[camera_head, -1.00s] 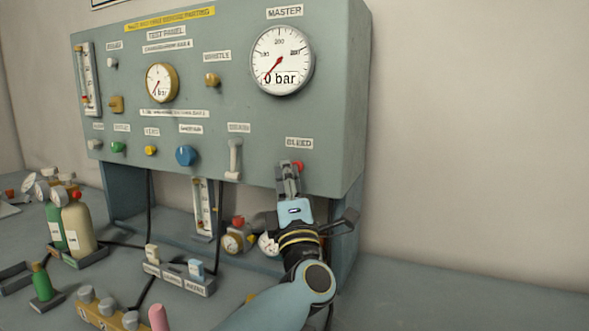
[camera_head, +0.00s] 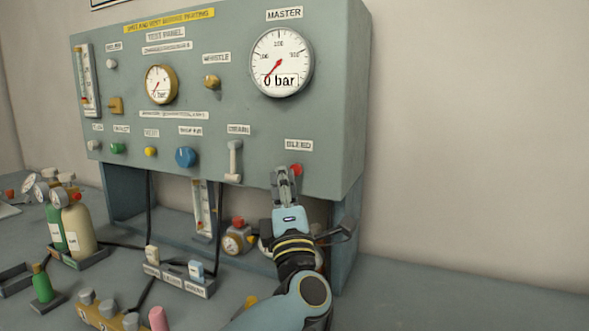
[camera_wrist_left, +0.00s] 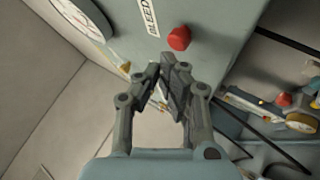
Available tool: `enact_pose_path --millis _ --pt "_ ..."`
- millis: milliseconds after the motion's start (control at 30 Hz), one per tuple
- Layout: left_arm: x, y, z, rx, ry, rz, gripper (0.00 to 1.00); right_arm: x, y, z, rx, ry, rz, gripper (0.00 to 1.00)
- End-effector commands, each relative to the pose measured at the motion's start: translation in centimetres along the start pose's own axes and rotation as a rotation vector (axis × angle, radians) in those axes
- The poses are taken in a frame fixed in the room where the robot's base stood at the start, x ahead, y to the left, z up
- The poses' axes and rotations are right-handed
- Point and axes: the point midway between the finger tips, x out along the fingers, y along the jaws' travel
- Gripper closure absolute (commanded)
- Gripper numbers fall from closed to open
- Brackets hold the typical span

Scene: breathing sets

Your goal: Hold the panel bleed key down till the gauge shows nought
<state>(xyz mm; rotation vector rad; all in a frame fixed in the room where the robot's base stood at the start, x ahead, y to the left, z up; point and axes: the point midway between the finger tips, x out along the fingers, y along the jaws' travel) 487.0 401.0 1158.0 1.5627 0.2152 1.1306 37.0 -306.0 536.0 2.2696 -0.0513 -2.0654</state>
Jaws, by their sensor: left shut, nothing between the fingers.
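The bleed key is a red button (camera_head: 296,169) under the BLEED label at the lower right of the green panel (camera_head: 210,110). It also shows in the left wrist view (camera_wrist_left: 179,38), standing out and clear of my fingers. My left gripper (camera_head: 284,172) is shut and empty, just left of and slightly below the button, with a gap visible in the wrist view. The master gauge (camera_head: 281,62) reads 0 bar. The smaller test gauge (camera_head: 161,84) also appears to read 0 bar. My right gripper is not in view.
A blue knob (camera_head: 186,156) and a grey lever (camera_head: 235,160) sit left along the panel's lower row. Gas bottles (camera_head: 78,226) stand at the left, and a block with switches (camera_head: 180,281) lies on the bench. The bench at the right is clear.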

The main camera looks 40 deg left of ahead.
Motion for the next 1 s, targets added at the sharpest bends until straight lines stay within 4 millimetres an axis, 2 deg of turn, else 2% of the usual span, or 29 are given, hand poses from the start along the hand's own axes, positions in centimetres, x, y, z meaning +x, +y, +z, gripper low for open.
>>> enact_pose_path --millis 367,800,1000 --pt "-0.2 0.2 -0.2 0.0 0.0 0.001 1.0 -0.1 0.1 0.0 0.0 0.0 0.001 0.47" --pt "-3.0 2.3 -2.2 0.0 0.001 0.0 1.0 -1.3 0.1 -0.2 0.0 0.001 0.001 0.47" --pt "-3.6 2.7 -2.6 0.0 0.0 0.001 1.0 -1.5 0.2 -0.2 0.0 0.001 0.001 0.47"
